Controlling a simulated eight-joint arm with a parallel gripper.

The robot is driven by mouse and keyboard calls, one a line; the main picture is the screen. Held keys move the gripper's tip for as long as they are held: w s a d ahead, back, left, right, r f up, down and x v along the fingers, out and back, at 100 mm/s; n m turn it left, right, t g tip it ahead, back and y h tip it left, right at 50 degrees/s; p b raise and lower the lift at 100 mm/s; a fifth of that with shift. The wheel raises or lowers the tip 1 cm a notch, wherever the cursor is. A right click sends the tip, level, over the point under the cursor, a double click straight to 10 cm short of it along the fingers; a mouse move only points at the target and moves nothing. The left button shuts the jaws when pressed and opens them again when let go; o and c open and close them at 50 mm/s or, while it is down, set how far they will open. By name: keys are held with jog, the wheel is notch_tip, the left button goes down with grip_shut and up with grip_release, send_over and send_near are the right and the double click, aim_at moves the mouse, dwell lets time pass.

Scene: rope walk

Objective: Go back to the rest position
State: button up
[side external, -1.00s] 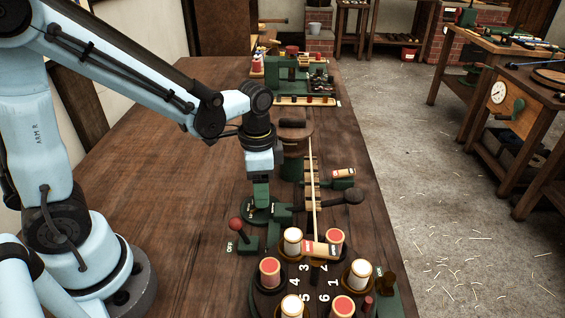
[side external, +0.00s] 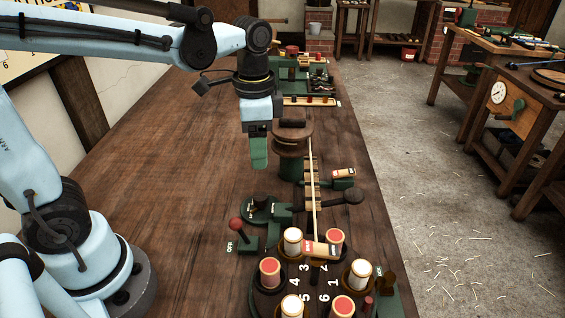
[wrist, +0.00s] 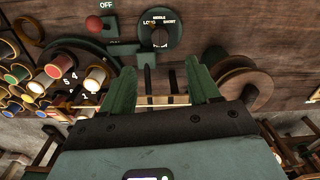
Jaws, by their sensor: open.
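My gripper (side external: 258,158) hangs above the wooden bench, pointing down, over the area behind the dial and left of the wooden reel. In the wrist view its two green fingers (wrist: 157,88) stand apart with nothing held between them; the rope-laying frame shows beyond the gap. The dial (wrist: 159,32), marked LONG and SHORT, is clear of the fingers. In the side view the dial (side external: 260,203) sits on a green base below my gripper.
A red-knobbed lever (side external: 236,226) stands by an OFF label. A numbered turntable (side external: 310,283) holds several bobbins at the front. A wooden reel (side external: 292,140) and a pale strand (side external: 313,195) are to the right. A green machine (side external: 290,75) stands at the back. The bench's left side is clear.

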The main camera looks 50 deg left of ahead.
jog(key=s+n+t, duration=0.1)
jog(key=n+t, duration=0.1)
jog(key=s+a+n+t, duration=0.1)
jog(key=n+t, duration=0.1)
jog(key=s+a+f+n+t, duration=0.1)
jog(key=n+t, duration=0.2)
jog(key=shift+s+a, duration=0.2)
jog(key=shift+s, duration=0.05)
